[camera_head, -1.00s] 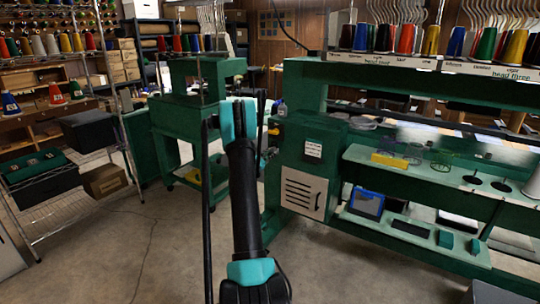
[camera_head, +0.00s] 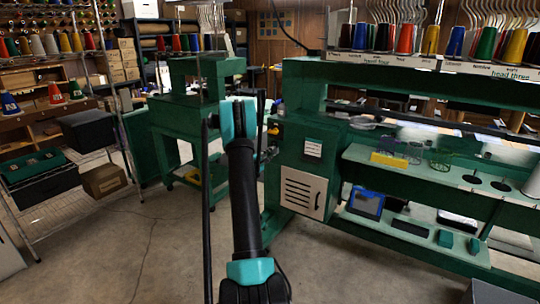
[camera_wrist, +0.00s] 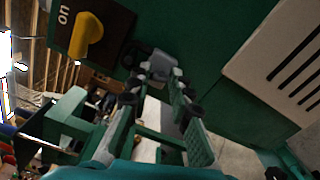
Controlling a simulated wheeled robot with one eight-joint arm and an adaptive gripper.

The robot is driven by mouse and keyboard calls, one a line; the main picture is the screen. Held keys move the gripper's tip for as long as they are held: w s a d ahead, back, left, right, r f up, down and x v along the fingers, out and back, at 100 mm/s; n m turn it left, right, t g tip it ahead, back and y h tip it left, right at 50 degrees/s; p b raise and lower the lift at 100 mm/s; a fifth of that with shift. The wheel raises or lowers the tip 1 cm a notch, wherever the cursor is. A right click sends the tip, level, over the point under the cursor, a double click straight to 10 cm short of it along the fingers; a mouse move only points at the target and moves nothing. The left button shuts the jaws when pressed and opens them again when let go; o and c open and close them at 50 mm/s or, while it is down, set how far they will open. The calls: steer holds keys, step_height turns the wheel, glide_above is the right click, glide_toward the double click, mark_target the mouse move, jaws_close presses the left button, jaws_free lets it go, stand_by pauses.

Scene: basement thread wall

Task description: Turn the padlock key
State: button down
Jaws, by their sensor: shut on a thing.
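My gripper (camera_wrist: 162,76) reaches toward the green machine cabinet in the wrist view. Its two fingers frame a small grey, padlock-like body (camera_wrist: 151,61) on the cabinet face. The fingertips are close around its near end and shut on a small part there, taken to be the padlock key. The key itself is too small and covered to make out. In the head view my arm hides the gripper's tips and the padlock.
A yellow rotary switch (camera_wrist: 86,38) on a dark plate marked "on" is beside the padlock; the switch also shows in the head view (camera_head: 273,131). A pale vent panel (camera_head: 303,193) is on the cabinet (camera_head: 321,140). A wire rack (camera_head: 95,150) stands left. Floor (camera_head: 150,255) is clear in front.

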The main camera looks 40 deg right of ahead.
steer(key=shift+m, duration=1.1)
steer(key=c, duration=1.4)
jaws_free()
steer(key=shift+o, duration=0.2)
steer(key=shift+a, duration=0.15)
steer(key=v, duration=0.8)
